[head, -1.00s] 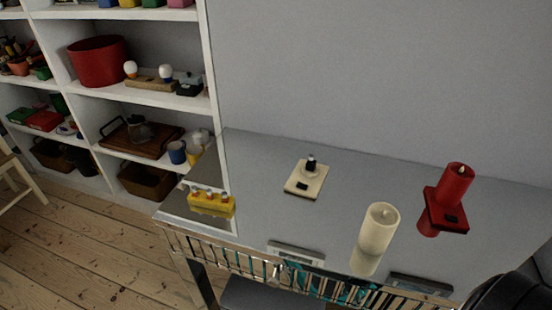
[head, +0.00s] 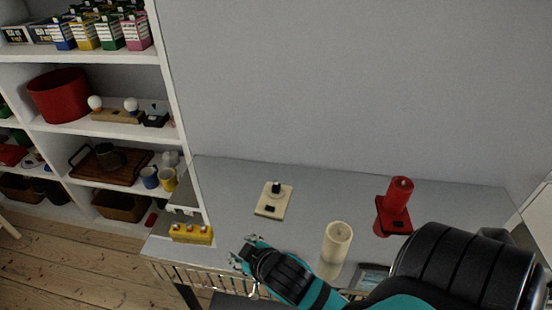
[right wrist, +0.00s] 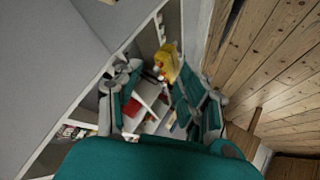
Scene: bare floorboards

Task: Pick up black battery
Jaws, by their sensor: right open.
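I cannot tell for sure which thing is the black battery. A small dark upright piece (head: 276,187) stands on a cream plate (head: 263,207) on the grey table (head: 325,190). A small black box-like thing (head: 155,118) sits on the middle shelf at the left. My right gripper (head: 243,254) is over the front edge of the table, right of the yellow block (head: 190,232) and empty. In the right wrist view its fingers (right wrist: 157,88) are spread apart, with the yellow block (right wrist: 167,62) beyond them. My left gripper is not in view.
A cream candle (head: 337,242) stands near my right arm. A red candle (head: 397,195) in a red holder stands at the right. White shelves (head: 172,75) hold boxes, a red bin (head: 58,95) and mugs. The table's back middle is clear.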

